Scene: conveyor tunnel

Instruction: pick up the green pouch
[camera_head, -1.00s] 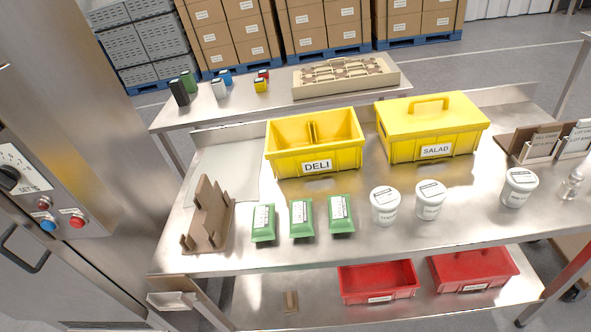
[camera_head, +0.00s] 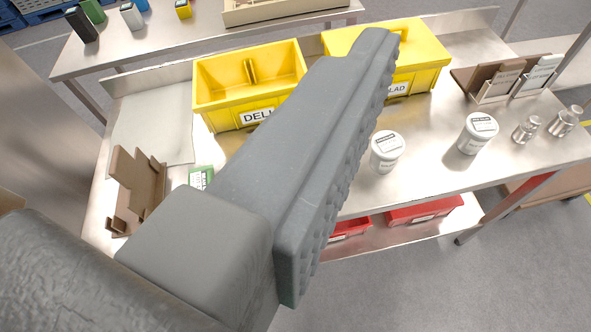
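A green pouch (camera_head: 200,177) with a white label lies on the steel table, just right of the brown stepped holder. Only its upper part shows. Large grey parts of my gripper (camera_head: 315,150) stretch from the lower left to the upper right, close to the camera. They cover the table area right of this pouch, so other green pouches there are hidden. A long grey finger with a ribbed edge shows; I cannot make out a second finger or a gap. Nothing held is visible.
The open yellow DELI bin (camera_head: 225,107) and the yellow SALAD box (camera_head: 440,62) stand behind, partly covered. The brown holder (camera_head: 137,190) is at left. White tubs (camera_head: 387,150) (camera_head: 478,133) and metal shakers (camera_head: 527,129) stand at right. Red bins (camera_head: 425,210) sit below.

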